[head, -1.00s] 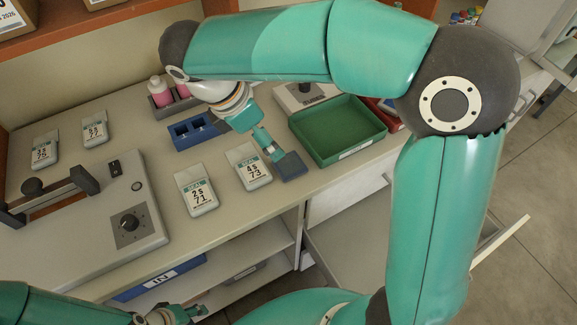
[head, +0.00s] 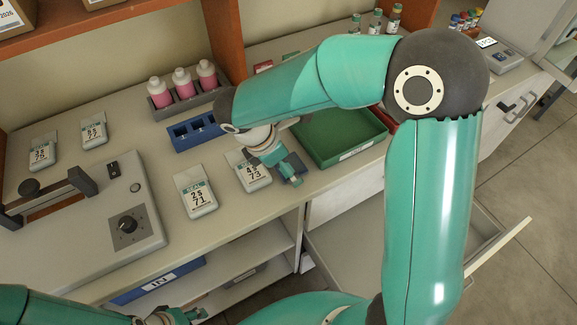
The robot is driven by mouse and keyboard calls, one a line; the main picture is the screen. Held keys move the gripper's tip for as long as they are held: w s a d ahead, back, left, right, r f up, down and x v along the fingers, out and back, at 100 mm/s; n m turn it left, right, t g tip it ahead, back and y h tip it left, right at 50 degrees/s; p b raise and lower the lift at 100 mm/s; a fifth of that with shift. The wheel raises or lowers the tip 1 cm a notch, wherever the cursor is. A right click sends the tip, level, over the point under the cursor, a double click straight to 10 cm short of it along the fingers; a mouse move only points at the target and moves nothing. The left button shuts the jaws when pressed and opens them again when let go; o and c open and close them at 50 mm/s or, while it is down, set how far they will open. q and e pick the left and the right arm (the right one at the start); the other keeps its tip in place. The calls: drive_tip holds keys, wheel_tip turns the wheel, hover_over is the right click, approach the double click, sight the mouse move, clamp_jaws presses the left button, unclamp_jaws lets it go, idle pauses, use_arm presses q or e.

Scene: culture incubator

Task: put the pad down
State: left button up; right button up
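The pad (head: 296,177) is a small dark blue-grey square near the front edge of the bench, just right of the flask labelled 4S 73 (head: 250,175). My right gripper (head: 288,165) reaches down to the pad and appears shut on it, covering part of it. I cannot tell whether the pad touches the bench top. My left gripper (head: 188,316) is low at the bottom edge, away from the bench top, with only part showing.
A flask labelled 2S 71 (head: 196,194) stands left. A green tray (head: 345,151), a blue rack (head: 184,139) and a rack of pink bottles (head: 163,101) are behind. A device with a knob (head: 148,240) fills the left front. A drawer (head: 497,250) stands open.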

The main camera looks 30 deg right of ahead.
drive_tip(key=c, duration=1)
drive_tip(key=shift+r, duration=0.15)
